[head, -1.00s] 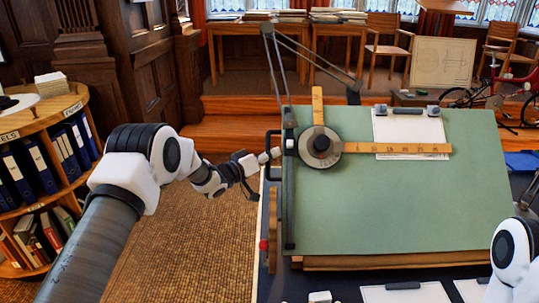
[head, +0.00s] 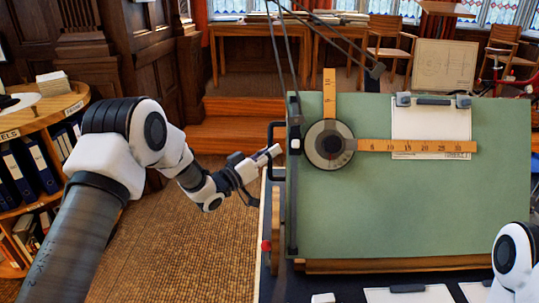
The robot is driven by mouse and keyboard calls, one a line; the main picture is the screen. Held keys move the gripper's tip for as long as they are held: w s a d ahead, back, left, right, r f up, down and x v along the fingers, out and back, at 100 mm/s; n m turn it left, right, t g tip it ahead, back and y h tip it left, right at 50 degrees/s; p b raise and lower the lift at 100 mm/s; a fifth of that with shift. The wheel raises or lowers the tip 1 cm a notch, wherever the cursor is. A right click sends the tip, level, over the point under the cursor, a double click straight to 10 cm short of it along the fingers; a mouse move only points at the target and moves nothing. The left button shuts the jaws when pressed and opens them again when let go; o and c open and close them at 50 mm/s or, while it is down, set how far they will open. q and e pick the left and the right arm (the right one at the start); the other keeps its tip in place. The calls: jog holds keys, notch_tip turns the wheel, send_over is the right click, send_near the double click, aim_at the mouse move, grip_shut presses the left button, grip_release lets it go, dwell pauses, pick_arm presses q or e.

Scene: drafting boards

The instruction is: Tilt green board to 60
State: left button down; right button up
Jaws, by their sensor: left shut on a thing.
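The green board (head: 400,205) stands tilted on its stand, with its lower edge on a wooden ledge (head: 400,264). A dark handle (head: 269,127) sits on its left edge. My left gripper (head: 270,154) reaches in from the left and is shut on this handle; its fingertips are small in view and partly hide it. A drafting head with two wooden rulers (head: 420,147) lies on the board's upper left. I cannot read the tilt angle. My right arm shows only at the lower right edge, and its gripper is outside the view.
A clipped paper sheet (head: 432,122) is on the board's upper right. A red knob (head: 266,246) is low at the board's left side. A round shelf of binders (head: 35,160) stands at the left. Thin arms rise behind the board.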

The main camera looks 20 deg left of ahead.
pick_arm(q)
jog(key=c, duration=1.4)
grip_release()
jog(key=shift+d, duration=0.15)
jog(key=shift+s+d+r, duration=0.15)
jog(key=shift+s+a, duration=0.1)
jog(key=shift+a, duration=0.15)
jog(key=v, duration=1.1)
jog(key=shift+s+a, duration=0.2)
jog(key=shift+f, duration=0.2)
